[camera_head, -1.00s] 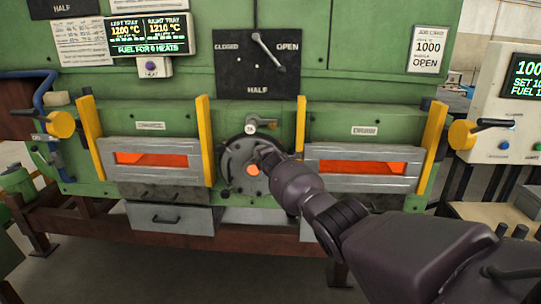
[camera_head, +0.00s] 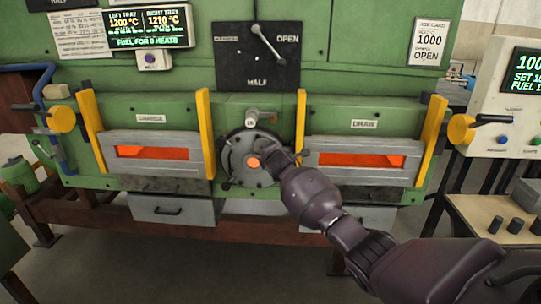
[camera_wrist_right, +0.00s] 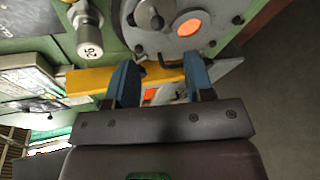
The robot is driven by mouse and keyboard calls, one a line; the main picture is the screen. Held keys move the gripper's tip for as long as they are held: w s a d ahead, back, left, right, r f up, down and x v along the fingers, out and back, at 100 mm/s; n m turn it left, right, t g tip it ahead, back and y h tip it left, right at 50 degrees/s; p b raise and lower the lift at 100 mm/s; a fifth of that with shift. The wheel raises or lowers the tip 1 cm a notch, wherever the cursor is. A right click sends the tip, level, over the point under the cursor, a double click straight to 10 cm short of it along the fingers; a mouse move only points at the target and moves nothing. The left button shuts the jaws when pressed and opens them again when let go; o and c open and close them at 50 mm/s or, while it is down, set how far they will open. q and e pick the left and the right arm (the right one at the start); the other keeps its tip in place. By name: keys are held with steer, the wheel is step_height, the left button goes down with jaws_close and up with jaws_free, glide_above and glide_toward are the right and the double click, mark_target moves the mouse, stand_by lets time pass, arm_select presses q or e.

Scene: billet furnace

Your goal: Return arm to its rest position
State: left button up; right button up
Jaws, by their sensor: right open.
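My right arm comes in from the lower right in the head view. Its gripper (camera_head: 272,156) is in front of the round grey port plate (camera_head: 236,164) in the middle of the furnace and partly covers it. In the right wrist view the gripper's two blue fingers (camera_wrist_right: 161,80) stand apart with nothing held between them. The plate (camera_wrist_right: 165,42) with its glowing orange hole lies beyond the fingertips; I cannot tell whether they touch it. My left gripper is not in view.
The charge door (camera_head: 150,168) and draw door (camera_head: 350,174) flank the plate, with yellow uprights beside them. A knob (camera_head: 252,118) sits above the plate. A wooden bench (camera_head: 500,228) with dark cylinders stands at the right. The floor in front is clear.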

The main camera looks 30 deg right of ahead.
steer(key=shift+s+r, duration=0.1)
steer(key=shift+s, duration=0.1)
stand_by(0.6)
steer(key=a+r+m+t+y, duration=0.2)
steer(key=a+r+m+t, duration=0.1)
steer(key=a+r+m, duration=0.3)
steer(key=s+a+f+m+y, duration=0.3)
steer(key=s+a+f+m, duration=0.1)
steer(key=s+a+f, duration=0.3)
steer(key=s+f+m+g+b, duration=0.1)
steer(key=s+f+m, duration=0.1)
steer(key=s+f, duration=0.6)
steer(key=s+a+f+m+g, duration=0.1)
steer(key=s+f, duration=0.8)
steer(key=s, duration=1)
steer(key=s+f+m+g+b, duration=0.1)
steer(key=s+f+m+g, duration=0.2)
steer(key=s+f, duration=0.6)
steer(key=s, duration=0.4)
steer(key=shift+s+a+f+m+b, duration=0.2)
steer(key=shift+a+m+b, duration=0.1)
steer(key=shift+m, duration=0.1)
